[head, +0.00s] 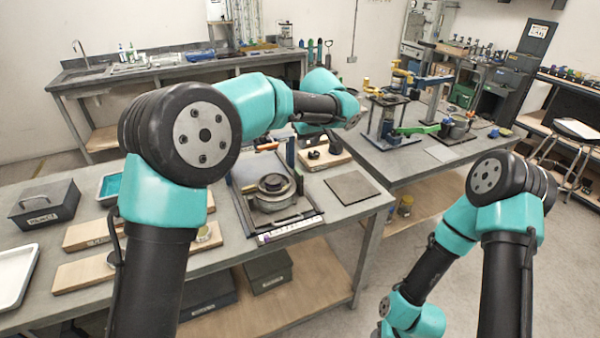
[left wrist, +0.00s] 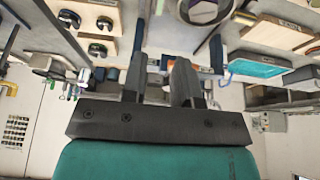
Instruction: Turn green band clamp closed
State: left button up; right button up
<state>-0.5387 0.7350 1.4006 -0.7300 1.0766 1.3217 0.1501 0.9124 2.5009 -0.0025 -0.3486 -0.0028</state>
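A green lever (head: 416,129), which looks like the green band clamp's handle, is on the right-hand bench in the head view. It sticks out leftward, close to a grey drum (head: 457,128) on a dark plate. The band itself is too small to make out. My left gripper shows in the left wrist view (left wrist: 161,75) with its two dark fingers apart and nothing between them. In the head view my left arm hides most of it, above the left-hand bench and well left of the green lever. My right gripper is outside the views.
Beside the lever stands a frame (head: 386,116) with blue and yellow parts. The left-hand bench holds a round dark fixture (head: 272,187), a bare grey plate (head: 352,188), wooden boards and a dark box (head: 45,203). The blue tray (left wrist: 257,69) shows in the wrist view.

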aim_at(299, 171)
pick_arm(q)
jog(key=x, duration=1.7)
jog(key=shift+w+f, duration=0.1)
jog(key=shift+f, duration=0.1)
grip_shut()
